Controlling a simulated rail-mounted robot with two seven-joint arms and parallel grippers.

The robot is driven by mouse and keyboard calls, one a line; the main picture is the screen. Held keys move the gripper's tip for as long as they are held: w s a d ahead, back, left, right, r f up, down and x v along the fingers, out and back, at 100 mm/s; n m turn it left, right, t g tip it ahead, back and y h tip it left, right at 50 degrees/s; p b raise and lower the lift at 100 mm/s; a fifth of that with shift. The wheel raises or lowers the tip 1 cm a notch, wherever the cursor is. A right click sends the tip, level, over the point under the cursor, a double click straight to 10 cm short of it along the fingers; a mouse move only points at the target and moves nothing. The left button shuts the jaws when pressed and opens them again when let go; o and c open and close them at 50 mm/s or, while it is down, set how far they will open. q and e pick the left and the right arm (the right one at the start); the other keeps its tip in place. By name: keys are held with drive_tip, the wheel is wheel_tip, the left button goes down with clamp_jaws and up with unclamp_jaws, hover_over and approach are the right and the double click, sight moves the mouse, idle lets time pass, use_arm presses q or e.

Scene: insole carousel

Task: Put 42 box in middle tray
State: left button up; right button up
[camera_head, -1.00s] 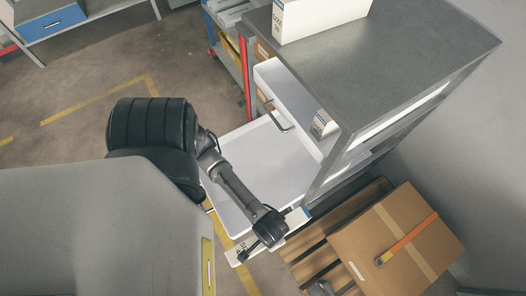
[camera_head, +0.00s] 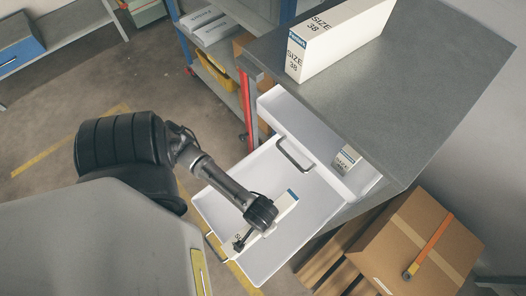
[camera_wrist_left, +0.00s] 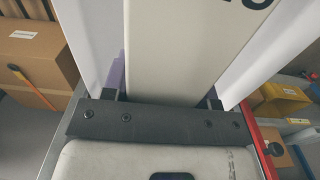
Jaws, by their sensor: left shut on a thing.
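My left gripper (camera_head: 252,230) is shut on a white box (camera_head: 282,208) with a blue patch at its far end. Its size number is mostly hidden by my arm. In the left wrist view, the box (camera_wrist_left: 175,60) stands between the fingers, with cut-off digits at the top edge. In the head view, the held box appears over a pulled-out white tray (camera_head: 220,205); I cannot tell whether it touches the floor of that tray. A second white drawer (camera_head: 318,130) with a handle is partly open above it. My right gripper is not in view.
A white SIZE 38 box (camera_head: 338,42) stands on the grey cabinet (camera_head: 440,90). A cardboard box (camera_head: 415,245) rests on a wooden pallet (camera_head: 330,265) at right. A shelf rack stands behind.

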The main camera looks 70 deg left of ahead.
use_arm(q)
drive_tip(key=shift+w+a+f+b, duration=0.35)
drive_tip(key=shift+a+f+b, duration=0.5)
drive_tip(key=shift+a+f, duration=0.5)
drive_tip(key=shift+w+a+f+b, duration=0.3)
drive_tip(key=shift+a+f+b, duration=0.5)
drive_tip(key=shift+a+f, duration=0.6)
drive_tip(key=shift+w+a+f+b, duration=0.35)
drive_tip(key=shift+a+f+b, duration=0.6)
drive_tip(key=shift+f, duration=0.65)
drive_tip(key=shift+a, duration=0.1)
drive_tip(key=o, duration=1)
